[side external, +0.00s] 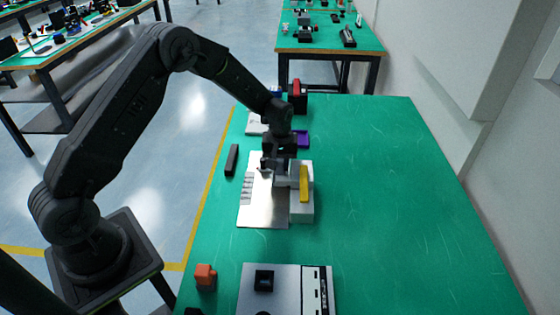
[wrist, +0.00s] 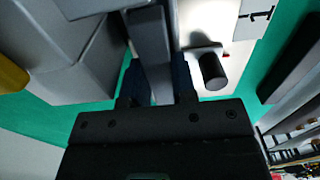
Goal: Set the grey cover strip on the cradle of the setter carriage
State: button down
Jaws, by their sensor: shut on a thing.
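My gripper (wrist: 158,85) is shut on a long grey strip, the cover strip (wrist: 150,45), which runs away from the fingers to the top of the wrist view. In the side view my gripper (side external: 275,165) is low over a silver plate (side external: 265,217), beside a pale grey block unit (side external: 301,212) with a yellow bar (side external: 304,184). In the wrist view, grey blocks (wrist: 75,55) stand left of the strip. I cannot tell which part is the setter carriage's cradle, or whether the strip touches anything; the gripper hides much of this spot.
A dark bar (side external: 232,160) lies left of the plate. A black knob (wrist: 212,71) stands close to the right of the strip. A purple part (side external: 303,138) and a red-and-black part (side external: 298,93) are behind. An orange block (side external: 205,277) is in front. The table's right side is clear.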

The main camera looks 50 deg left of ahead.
jog(key=shift+f, duration=0.15)
jog(key=c, duration=1.1)
grip_release()
jog(key=shift+f, duration=0.1)
jog(key=shift+o, duration=0.8)
jog(key=shift+s, duration=0.15)
jog(key=shift+f, duration=0.1)
notch_tip(320, 180, up, 12)
notch_tip(320, 180, up, 10)
jog(key=m+t, duration=0.1)
jog(key=m, duration=0.1)
send_over(280, 163)
jog(key=s+d, duration=0.2)
jog(key=s, duration=0.3)
jog(key=s+d+r+m+t, duration=0.2)
jog(key=s+r+m, duration=0.1)
jog(key=s, duration=0.9)
jog(key=s+d+r+m+t, duration=0.2)
jog(key=s+d+r+m, duration=0.1)
jog(key=s, duration=0.9)
jog(key=shift+s+d+r+m+t, duration=0.2)
jog(key=shift+r+m+t, duration=0.15)
jog(key=shift+m, duration=0.15)
